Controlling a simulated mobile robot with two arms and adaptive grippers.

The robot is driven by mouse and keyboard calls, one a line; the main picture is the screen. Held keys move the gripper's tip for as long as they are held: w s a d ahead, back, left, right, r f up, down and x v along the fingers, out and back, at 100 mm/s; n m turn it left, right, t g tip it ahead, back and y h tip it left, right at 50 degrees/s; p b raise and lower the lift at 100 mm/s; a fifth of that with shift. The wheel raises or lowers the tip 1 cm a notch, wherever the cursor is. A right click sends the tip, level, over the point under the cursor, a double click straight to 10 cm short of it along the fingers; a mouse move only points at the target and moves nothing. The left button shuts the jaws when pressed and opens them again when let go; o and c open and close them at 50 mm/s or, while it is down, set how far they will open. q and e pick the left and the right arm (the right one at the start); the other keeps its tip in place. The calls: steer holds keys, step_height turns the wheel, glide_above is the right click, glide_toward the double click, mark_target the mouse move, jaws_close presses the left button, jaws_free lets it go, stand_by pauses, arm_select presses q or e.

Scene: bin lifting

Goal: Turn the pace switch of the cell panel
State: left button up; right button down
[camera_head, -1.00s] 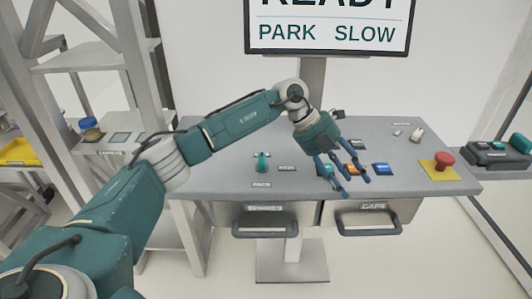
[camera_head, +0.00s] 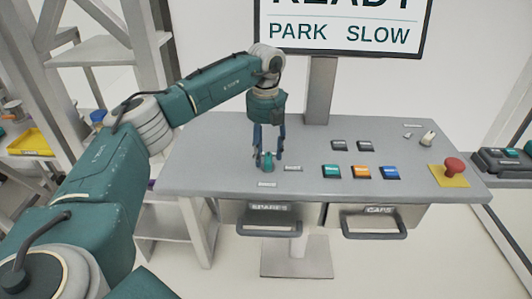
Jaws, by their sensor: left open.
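The pace switch (camera_head: 268,163) is a small teal knob on the left part of the grey cell panel (camera_head: 210,165), with a small label in front of it. My left gripper (camera_head: 267,158) comes down from above, with its blue fingers open around the knob. I cannot tell whether the fingers touch it. A screen (camera_head: 345,25) behind the panel reads PARK and SLOW, under a cut-off upper word. My right gripper is not in view.
Teal, orange and blue buttons (camera_head: 361,172) and grey ones sit right of the switch. A red mushroom button (camera_head: 454,166) stands on a yellow plate at the right. Two drawers with handles (camera_head: 269,229) hang below. Shelves stand at the left.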

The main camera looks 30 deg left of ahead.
arm_select(q)
steer(key=shift+f, duration=1)
steer(key=shift+c, duration=0.2)
steer(key=c, duration=1.1)
